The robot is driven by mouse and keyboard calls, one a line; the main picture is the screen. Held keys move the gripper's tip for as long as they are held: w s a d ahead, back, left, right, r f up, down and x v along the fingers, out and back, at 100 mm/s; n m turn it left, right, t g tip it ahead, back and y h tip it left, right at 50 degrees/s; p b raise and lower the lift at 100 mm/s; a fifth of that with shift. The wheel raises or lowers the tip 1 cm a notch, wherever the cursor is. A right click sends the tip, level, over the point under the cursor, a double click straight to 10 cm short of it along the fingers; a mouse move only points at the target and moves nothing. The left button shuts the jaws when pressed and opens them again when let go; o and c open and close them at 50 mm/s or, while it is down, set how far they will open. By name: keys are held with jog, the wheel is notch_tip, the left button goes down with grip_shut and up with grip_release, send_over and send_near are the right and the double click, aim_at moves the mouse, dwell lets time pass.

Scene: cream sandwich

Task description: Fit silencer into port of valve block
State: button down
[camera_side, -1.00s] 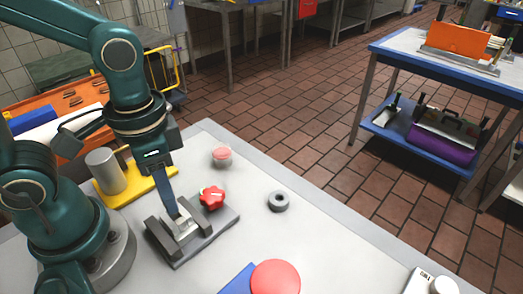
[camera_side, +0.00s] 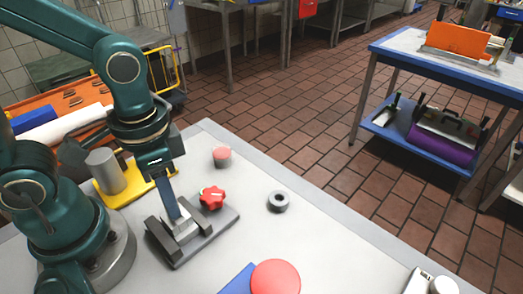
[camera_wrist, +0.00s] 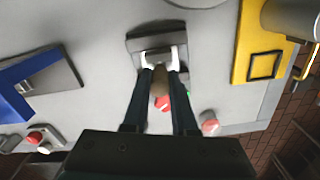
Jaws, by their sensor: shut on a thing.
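My gripper (camera_wrist: 160,72) points at the fixture and is shut on the silencer (camera_wrist: 159,82), a small tan-brown piece between the two dark fingers in the wrist view. In the side view my gripper (camera_side: 176,214) is low over the fixture, and the silencer cannot be made out there. The valve block (camera_side: 184,229) appears to be the light grey piece between the dark walls of the grey fixture plate (camera_side: 205,245). Its pale parts also show beyond the fingertips in the wrist view. The port is hidden, so I cannot tell whether the silencer touches or enters it.
A red knob (camera_side: 212,198) stands right beside the fixture. A grey cylinder (camera_side: 105,171) stands on a yellow base. A large red disc (camera_side: 276,278) is near the front. The right tabletop is mostly clear.

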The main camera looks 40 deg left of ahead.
jog(key=shift+f, duration=0.9)
jog(key=c, duration=0.6)
grip_release()
jog(key=shift+c, duration=0.2)
jog(key=shift+r, duration=2.6)
jog(key=shift+w+a+r+n+t, duration=0.35)
jog(key=shift+a+r+n+t, duration=0.15)
jog(key=shift+r+t, duration=0.4)
jog(key=shift+w+a+r+n+t, duration=0.3)
jog(key=shift+a+r+n+t, duration=0.3)
jog(key=shift+t, duration=0.35)
jog(key=shift+w+a+r+n+t, duration=0.35)
jog(key=shift+a+r+n+t, duration=0.05)
jog(key=shift+r+t, duration=0.5)
